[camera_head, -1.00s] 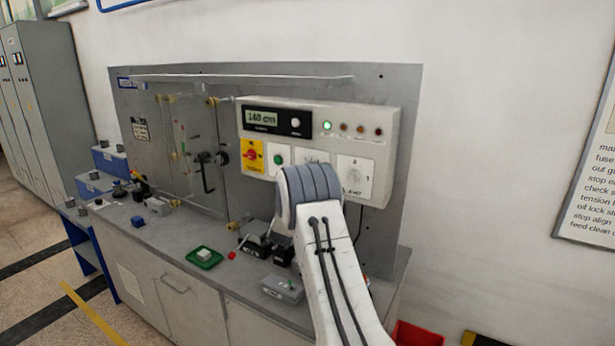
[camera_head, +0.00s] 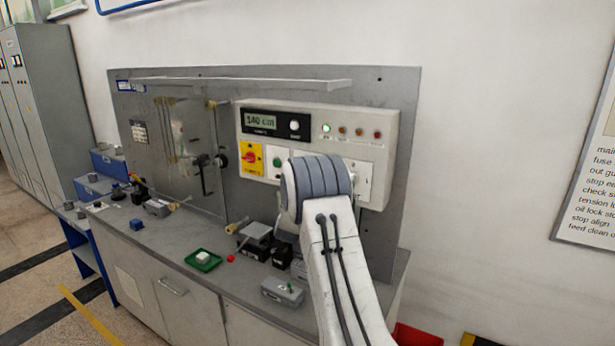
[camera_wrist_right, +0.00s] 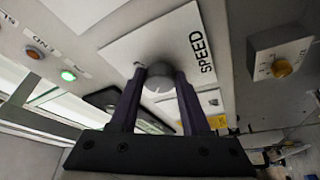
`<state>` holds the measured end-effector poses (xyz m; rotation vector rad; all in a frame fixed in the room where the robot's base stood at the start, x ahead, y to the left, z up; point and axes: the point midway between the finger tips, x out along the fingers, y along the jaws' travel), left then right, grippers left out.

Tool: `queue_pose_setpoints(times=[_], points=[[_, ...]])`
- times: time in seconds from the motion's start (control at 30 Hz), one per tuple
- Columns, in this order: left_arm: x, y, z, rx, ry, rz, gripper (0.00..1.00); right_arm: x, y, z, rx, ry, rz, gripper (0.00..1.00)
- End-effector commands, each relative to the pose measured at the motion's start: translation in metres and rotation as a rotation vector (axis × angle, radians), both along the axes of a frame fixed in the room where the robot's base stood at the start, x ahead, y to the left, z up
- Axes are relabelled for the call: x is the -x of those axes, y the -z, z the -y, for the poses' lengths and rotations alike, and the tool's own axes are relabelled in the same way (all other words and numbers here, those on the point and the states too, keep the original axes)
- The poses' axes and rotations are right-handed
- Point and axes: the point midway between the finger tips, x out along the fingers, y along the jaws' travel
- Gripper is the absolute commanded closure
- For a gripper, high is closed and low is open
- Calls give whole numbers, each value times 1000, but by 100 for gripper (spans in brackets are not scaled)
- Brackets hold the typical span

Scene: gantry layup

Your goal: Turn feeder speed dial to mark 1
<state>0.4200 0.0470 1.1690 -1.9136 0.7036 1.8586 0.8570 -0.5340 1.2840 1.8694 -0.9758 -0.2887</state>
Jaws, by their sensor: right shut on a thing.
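The speed dial (camera_wrist_right: 157,76) is a round grey knob on a white plate (camera_wrist_right: 125,55) marked SPEED, in the right wrist view. A short pale line shows on the knob. My right gripper (camera_wrist_right: 161,83) is shut on the dial, with one purple-grey finger on each side. In the head view my right arm covers the dial and most of its plate; a strip of the plate (camera_head: 364,176) shows beside my wrist. I cannot read the mark numbers in either view. My left gripper is not in view.
The control box (camera_head: 388,150) carries a display reading 140 cm (camera_head: 262,121), a lit green lamp (camera_head: 326,129), a red knob on a yellow plate (camera_head: 251,158) and a green button (camera_head: 277,162). A green tray (camera_head: 203,261) and several small devices stand on the bench below.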

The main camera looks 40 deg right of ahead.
Motion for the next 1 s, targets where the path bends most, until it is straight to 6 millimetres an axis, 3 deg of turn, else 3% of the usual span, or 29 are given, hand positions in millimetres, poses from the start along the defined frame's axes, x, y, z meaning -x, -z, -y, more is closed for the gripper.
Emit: queue_pose_setpoints(times=[0.1, 0.13, 0.2, 0.63, 1.0], points=[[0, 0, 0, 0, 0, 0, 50, -1, 0, -1, 2, -3, -3, 100], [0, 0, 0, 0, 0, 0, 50, -1, 1, -1, 2, -3, -3, 46], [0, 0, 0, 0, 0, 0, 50, -1, 0, -1, 2, -3, -3, 24], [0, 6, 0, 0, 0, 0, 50, 5, 4, -7, 0, -2, -2, 24], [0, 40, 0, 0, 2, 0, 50, 50, 20, -58, 2, -4, -1, 24]])
